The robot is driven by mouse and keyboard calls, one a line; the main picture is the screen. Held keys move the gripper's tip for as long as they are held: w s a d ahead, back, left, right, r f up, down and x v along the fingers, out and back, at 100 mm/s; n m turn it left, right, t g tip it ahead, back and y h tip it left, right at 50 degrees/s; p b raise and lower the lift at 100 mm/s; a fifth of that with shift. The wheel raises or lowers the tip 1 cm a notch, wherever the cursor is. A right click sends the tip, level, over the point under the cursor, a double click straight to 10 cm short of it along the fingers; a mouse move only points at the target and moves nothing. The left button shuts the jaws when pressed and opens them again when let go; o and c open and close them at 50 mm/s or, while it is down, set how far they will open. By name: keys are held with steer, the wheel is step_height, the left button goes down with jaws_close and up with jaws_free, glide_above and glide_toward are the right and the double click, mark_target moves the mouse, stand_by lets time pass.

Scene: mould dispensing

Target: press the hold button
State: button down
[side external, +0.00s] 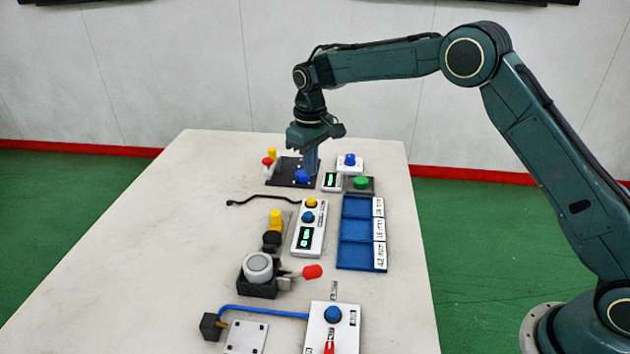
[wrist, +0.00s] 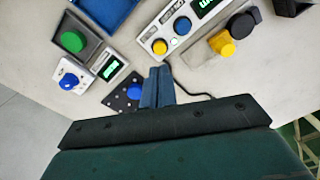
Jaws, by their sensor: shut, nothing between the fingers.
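My gripper (side external: 311,170) points down over the back of the table, its blue fingers shut together and empty; they also show in the wrist view (wrist: 158,72). Beside the fingertips is a black plate (side external: 284,170) with a blue button (side external: 301,176); the button also shows in the wrist view (wrist: 134,90). A white panel (side external: 319,240) with a green display carries a yellow button (side external: 311,203) and a blue button (side external: 308,217). Labels are too small to read, so I cannot tell which button is hold. Contact at the fingertips cannot be told.
A green button (side external: 361,182), a white box with a blue button (side external: 350,159) and a small display (side external: 332,181) stand right of my gripper. A blue tray (side external: 357,205) lies nearer. A red-tipped lever (side external: 312,272) and a front blue button (side external: 333,314) are further forward. The table's left side is clear.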

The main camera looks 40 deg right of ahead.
steer(key=shift+r, duration=1.55)
steer(key=shift+r, duration=0.1)
steer(key=s+d+r+m+t, duration=0.1)
steer(key=s+d+r+t, duration=0.3)
steer(key=s+r, duration=1.3)
steer(key=s+d+f+m, duration=0.1)
steer(key=s+d+f, duration=0.1)
steer(key=s, duration=0.9)
steer(key=s+d+f+m+t, duration=0.1)
steer(key=s+f, duration=0.1)
steer(key=s, duration=1)
steer(key=shift+s+d+f+t, duration=0.2)
steer(key=shift+d+f+t, duration=0.1)
steer(key=shift+d+f, duration=0.05)
